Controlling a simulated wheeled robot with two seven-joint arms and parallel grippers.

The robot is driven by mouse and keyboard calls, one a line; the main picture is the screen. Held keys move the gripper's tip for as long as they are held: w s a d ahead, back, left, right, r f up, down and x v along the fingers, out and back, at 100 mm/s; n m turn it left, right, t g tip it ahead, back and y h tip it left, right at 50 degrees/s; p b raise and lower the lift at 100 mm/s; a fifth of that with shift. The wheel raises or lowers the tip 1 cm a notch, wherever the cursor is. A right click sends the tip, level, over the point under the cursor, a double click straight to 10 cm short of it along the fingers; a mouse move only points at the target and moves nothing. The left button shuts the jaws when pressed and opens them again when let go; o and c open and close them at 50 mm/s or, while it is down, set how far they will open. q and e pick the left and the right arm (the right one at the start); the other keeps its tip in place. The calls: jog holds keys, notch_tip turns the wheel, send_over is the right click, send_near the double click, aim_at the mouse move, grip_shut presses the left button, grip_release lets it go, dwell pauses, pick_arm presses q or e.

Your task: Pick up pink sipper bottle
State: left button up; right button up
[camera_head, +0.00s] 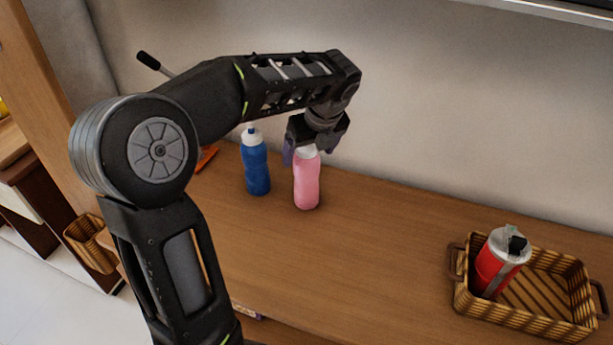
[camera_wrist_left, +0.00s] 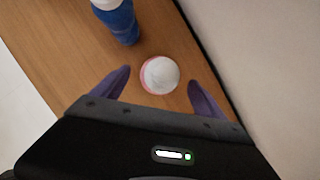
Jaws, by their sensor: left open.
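The pink sipper bottle (camera_head: 307,180) stands upright on the wooden counter in the head view, its white cap partly hidden by my left gripper (camera_head: 305,150). In the left wrist view the bottle (camera_wrist_left: 160,75) is seen from above, as a round white cap with a pink edge. My left gripper (camera_wrist_left: 158,92) is open above the bottle, with one purple finger on each side of the cap in that view. The fingers look apart from the cap. My right gripper is in neither view.
A blue bottle (camera_head: 256,165) stands just left of the pink one. A wicker basket (camera_head: 510,318) with a red canister (camera_head: 496,266) sits at the right. An orange item (camera_head: 207,157) lies behind my arm. The wall bounds the counter's back; the counter between bottles and basket is clear.

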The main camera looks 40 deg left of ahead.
aim_at(306, 175)
pick_arm(q)
jog(key=x, duration=0.4)
dwell(0.5)
grip_shut()
dwell(0.8)
